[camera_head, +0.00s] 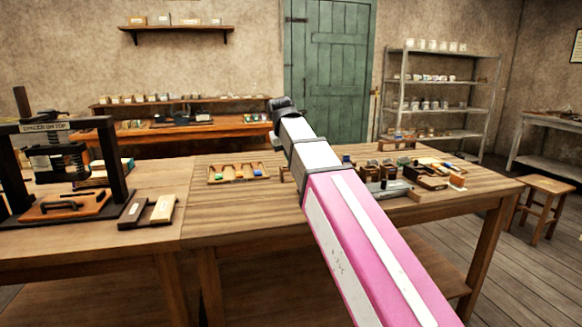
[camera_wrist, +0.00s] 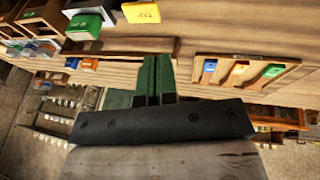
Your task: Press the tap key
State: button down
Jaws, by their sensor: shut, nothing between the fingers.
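The tap key is a yellow block marked "TAP" (camera_wrist: 141,12) at the top edge of the wrist view, partly cut off by the frame. My gripper (camera_wrist: 157,62) shows in the wrist view as two green fingers side by side on a dark bar. The fingers are shut and empty. In the picture their tips lie below the yellow key and a little to its right, with bare wood between, so they look apart from it. In the head view my arm hides the gripper, and I cannot make out the key for certain there.
A green-labelled block (camera_wrist: 84,25) stands left of the yellow key. A wooden tray (camera_wrist: 245,72) with blue, orange and green pieces lies to the right; the head view also shows a tray (camera_head: 212,180). A press (camera_head: 128,180) stands on the left table.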

jog(key=shift+v, duration=1.9)
jog(key=shift+a, duration=0.15)
